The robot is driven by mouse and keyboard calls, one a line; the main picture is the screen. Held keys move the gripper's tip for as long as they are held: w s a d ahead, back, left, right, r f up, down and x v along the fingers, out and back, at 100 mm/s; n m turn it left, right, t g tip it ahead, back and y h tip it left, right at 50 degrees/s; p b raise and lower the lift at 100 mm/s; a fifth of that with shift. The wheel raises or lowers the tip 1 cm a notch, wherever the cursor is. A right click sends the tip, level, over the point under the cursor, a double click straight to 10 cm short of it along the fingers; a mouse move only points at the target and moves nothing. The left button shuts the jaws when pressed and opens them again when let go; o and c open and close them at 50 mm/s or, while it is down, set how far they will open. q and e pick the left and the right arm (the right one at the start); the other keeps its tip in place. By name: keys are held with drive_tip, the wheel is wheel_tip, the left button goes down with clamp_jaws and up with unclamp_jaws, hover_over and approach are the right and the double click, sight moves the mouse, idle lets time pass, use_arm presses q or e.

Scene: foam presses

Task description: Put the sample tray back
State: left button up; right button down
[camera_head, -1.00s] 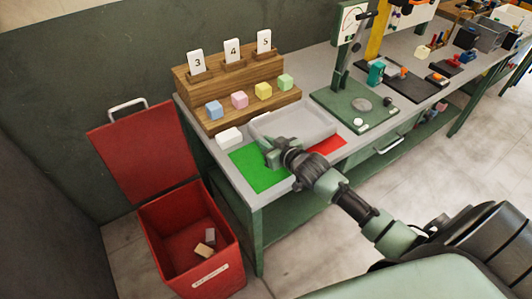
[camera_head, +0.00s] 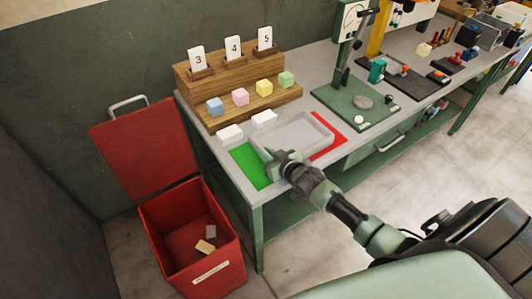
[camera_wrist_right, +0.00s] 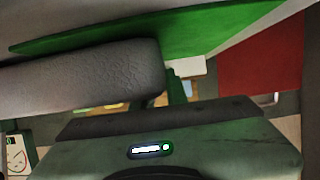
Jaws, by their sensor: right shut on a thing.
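The sample tray (camera_head: 303,133) is a shallow light grey tray. It lies between the green mat (camera_head: 246,162) and the red mat (camera_head: 333,125) on the workbench, covering part of both. My right gripper (camera_head: 277,163) is shut on the tray's near left edge. I cannot tell whether the tray touches the bench. My left gripper is not in view.
Two white blocks (camera_head: 229,132) lie behind the mats. A wooden stepped rack (camera_head: 240,85) holds numbered cards and coloured cubes. A green press (camera_head: 355,102) stands to the right. A red bin (camera_head: 192,240) with an open lid stands left of the bench.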

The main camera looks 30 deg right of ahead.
drive_tip(key=c, duration=1.4)
unclamp_jaws()
drive_tip(key=shift+f, duration=0.1)
drive_tip(key=shift+r+p, duration=0.4)
drive_tip(key=shift+r, duration=0.2)
drive_tip(key=b+v, duration=0.1)
drive_tip(key=v, duration=1.1)
drive_tip(key=shift+f, duration=0.15)
